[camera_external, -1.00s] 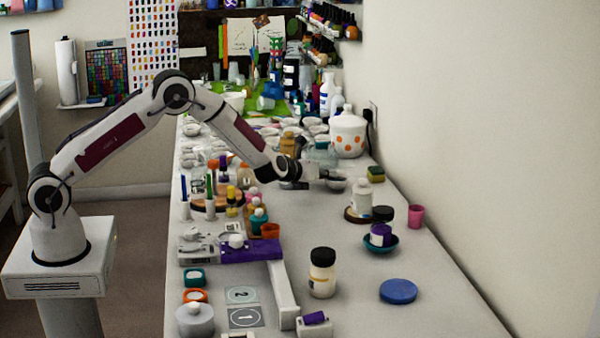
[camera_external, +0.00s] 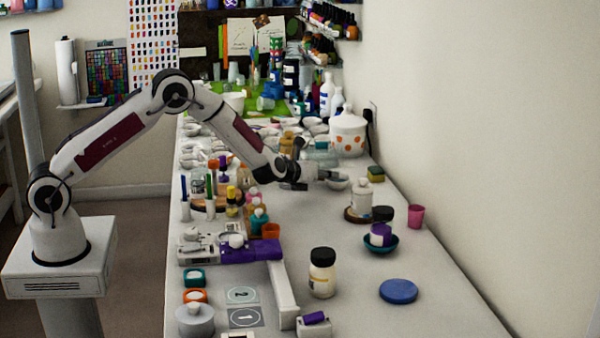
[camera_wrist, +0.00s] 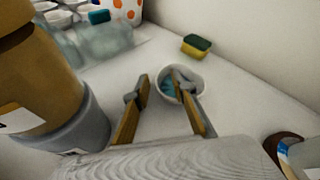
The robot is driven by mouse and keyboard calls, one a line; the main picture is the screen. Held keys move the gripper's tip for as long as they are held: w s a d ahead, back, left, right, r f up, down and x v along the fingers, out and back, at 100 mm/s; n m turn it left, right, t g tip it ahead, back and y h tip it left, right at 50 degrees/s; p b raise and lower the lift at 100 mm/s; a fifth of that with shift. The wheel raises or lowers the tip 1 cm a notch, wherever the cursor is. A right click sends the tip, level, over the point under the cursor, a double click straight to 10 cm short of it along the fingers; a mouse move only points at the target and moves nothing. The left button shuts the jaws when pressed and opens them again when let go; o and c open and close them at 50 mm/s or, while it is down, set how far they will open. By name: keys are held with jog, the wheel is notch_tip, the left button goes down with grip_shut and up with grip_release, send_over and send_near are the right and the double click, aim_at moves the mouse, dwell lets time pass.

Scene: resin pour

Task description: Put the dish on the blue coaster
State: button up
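A small white dish (camera_wrist: 166,90) with blue-teal stuff inside stands on the table in the wrist view. It also shows just right of my gripper in the outside view (camera_external: 340,184). My gripper (camera_wrist: 163,92) is open. Its left finger is outside the dish's left side, and its right finger reaches over the dish's opening, so the near rim lies between them. I cannot tell whether either finger touches the dish. The blue coaster (camera_external: 398,291) lies flat and bare at the front right of the table in the outside view.
An amber bottle with a grey base (camera_wrist: 40,75) stands close left of my gripper. A yellow-green sponge (camera_wrist: 197,45) lies behind the dish. A white bottle (camera_external: 361,201), a teal bowl holding a purple jar (camera_external: 381,250) and a black-lidded jar (camera_external: 321,273) stand toward the coaster.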

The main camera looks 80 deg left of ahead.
jog(key=shift+v, duration=3.55)
jog(key=o, duration=1.3)
jog(key=shift+s+d+r+m+h, duration=0.25)
jog(key=shift+s+d+r+m, duration=0.1)
jog(key=shift+d+m, duration=0.4)
jog(key=shift+s+d+r+m+h, duration=0.2)
jog(key=shift+d+r+m+h, duration=0.1)
jog(key=shift+d+m, duration=0.45)
jog(key=shift+s+d+r+m+h, duration=0.3)
jog(key=shift+d+m, duration=0.2)
jog(key=shift+m, duration=0.4)
jog(key=shift+w+a, duration=0.1)
jog(key=shift+x, duration=3.35)
